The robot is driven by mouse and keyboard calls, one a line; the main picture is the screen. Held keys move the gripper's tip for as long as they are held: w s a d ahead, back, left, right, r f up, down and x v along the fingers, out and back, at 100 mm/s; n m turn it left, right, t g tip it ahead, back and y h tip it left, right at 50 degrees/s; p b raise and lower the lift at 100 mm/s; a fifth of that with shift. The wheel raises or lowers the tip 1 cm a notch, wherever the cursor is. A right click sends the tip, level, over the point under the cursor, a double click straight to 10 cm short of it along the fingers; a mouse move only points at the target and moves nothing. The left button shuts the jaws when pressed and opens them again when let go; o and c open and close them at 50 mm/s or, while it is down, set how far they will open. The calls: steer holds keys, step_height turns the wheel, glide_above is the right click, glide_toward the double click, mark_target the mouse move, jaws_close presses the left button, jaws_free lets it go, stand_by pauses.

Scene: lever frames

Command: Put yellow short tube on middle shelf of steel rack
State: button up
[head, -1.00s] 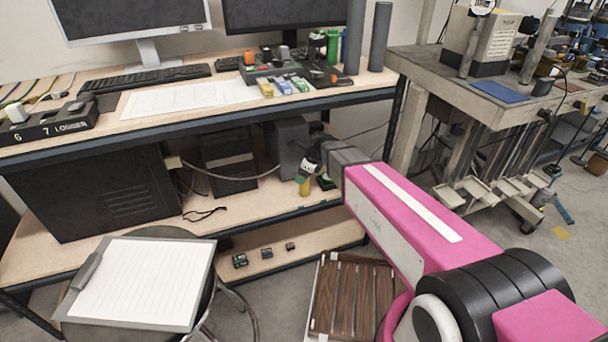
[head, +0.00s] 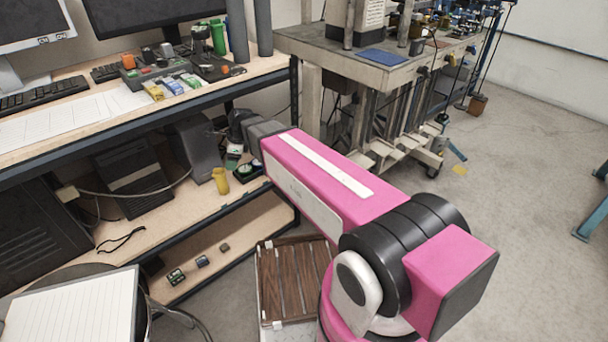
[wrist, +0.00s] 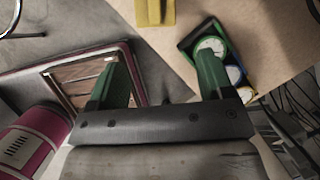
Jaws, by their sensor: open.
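The yellow short tube (head: 220,181) stands, seemingly upright, on the middle shelf (head: 178,218) of the rack (head: 293,92), near the shelf's right part. My gripper (head: 232,160) is just above and to the right of the tube in the head view, with a gap between them. In the wrist view, my gripper (wrist: 163,50) is open, its two green fingers apart with nothing between them. The tube (wrist: 155,10) shows there at the top edge, beyond the fingertips and partly cut off by the frame.
A dark tray with round green-and-white items (head: 246,171) lies right of the tube; it also shows in the wrist view (wrist: 212,48). A grey box (head: 196,145) stands behind the tube. Small parts (head: 203,261) lie on the lower shelf. A wooden-slatted crate (head: 292,280) is on the floor.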

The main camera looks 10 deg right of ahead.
steer(key=s+d+f+n+h, duration=0.1)
steer(key=s+d+n, duration=0.2)
steer(key=d+n, duration=0.3)
steer(key=s+d+f+n+h, duration=0.1)
steer(key=s+d+n, duration=0.3)
steer(key=d, duration=1)
steer(key=s+d+f+n+h, duration=0.2)
steer(key=s+d+f+n, duration=0.1)
steer(key=d+n, duration=0.5)
steer(key=shift+s+d+g, duration=0.25)
steer(key=shift+d+g, duration=0.15)
steer(key=shift+d, duration=0.7)
